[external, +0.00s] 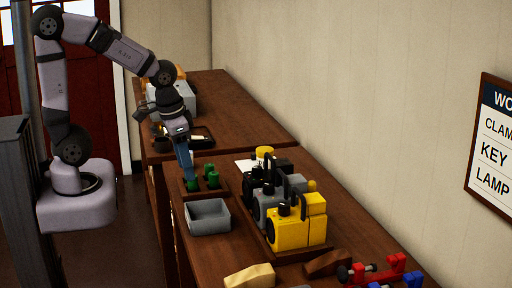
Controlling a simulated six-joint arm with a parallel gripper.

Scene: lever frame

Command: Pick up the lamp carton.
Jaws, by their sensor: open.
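I cannot make out for certain which thing is the lamp carton; nothing in view is clearly a carton. My gripper (188,177) points down over a small wooden tray (222,192) on the bench. Its tips are close to several small green pieces (211,178) standing in that tray. The jaws are open; the picture is too small to show the gap between them, or whether they touch a green piece.
A grey open bin (208,217) stands in front of the tray. Black, grey (268,208) and yellow (288,232) boxy devices stand in a row to the right. Tan and dark wooden blocks, red and blue clamps (385,273) are at the front. A wall sign (492,140) hangs right.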

